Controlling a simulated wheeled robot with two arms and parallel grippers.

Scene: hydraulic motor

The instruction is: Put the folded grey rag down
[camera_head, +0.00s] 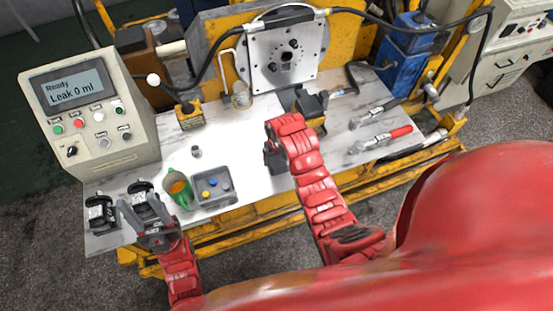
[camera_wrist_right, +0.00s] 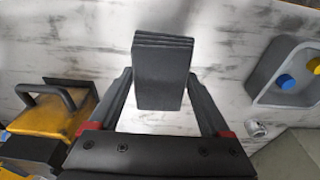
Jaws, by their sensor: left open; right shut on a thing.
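The folded grey rag (camera_wrist_right: 163,72) shows in the right wrist view as a dark grey stack of layers between the two fingers of my right gripper (camera_wrist_right: 161,82). The fingers are shut on its sides. In the head view my right gripper (camera_head: 274,158) is over the middle of the white tabletop (camera_head: 240,135), and I cannot make out the rag there. Whether the rag touches the table is not clear. My left gripper (camera_head: 141,213) is open at the front left, close to the black parts.
Tools (camera_head: 383,138) lie at right.

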